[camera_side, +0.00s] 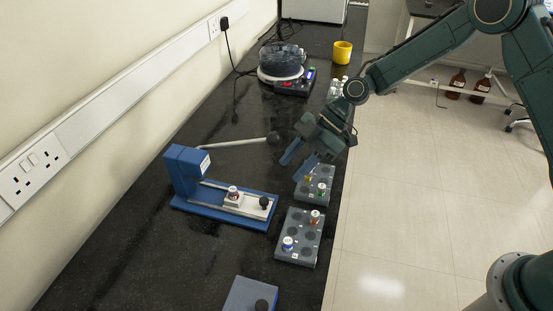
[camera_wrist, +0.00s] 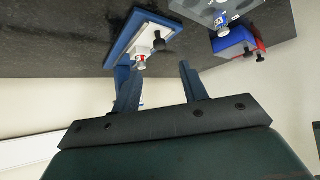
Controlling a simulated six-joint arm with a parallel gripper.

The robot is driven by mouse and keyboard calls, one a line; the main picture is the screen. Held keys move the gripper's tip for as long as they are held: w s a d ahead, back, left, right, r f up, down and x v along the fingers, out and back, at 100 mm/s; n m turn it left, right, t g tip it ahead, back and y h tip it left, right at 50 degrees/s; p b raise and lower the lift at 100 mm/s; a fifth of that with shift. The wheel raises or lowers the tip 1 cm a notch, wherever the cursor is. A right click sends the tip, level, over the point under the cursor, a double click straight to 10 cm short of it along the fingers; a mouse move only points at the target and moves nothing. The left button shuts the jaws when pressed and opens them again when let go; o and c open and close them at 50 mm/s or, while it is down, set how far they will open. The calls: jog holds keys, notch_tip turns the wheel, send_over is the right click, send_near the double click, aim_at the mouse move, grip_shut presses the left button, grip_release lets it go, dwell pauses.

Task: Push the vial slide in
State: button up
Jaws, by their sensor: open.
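The blue device (camera_side: 185,170) stands on the dark bench with a rail base reaching right from its tower. Its white slide (camera_side: 248,206) sits toward the right end of the rail, apart from the tower. A vial with a red-marked cap (camera_side: 233,192) stands upright on the slide, and a black knob (camera_side: 264,202) is at the slide's right end. The slide (camera_wrist: 147,47), vial (camera_wrist: 139,63) and knob (camera_wrist: 159,44) also show in the wrist view. My gripper (camera_side: 296,166) is open and empty, above the bench to the upper right of the slide.
A grey vial rack (camera_side: 314,195) is beneath and right of my gripper. Another rack (camera_side: 298,249) with blue- and red-capped vials stands nearer. A rod with a dark ball end (camera_side: 235,142) is behind the device. A blue box with a black knob (camera_side: 248,297) is at the front.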

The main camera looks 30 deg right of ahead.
aim_at(265, 199)
jog(key=x, duration=1)
grip_shut()
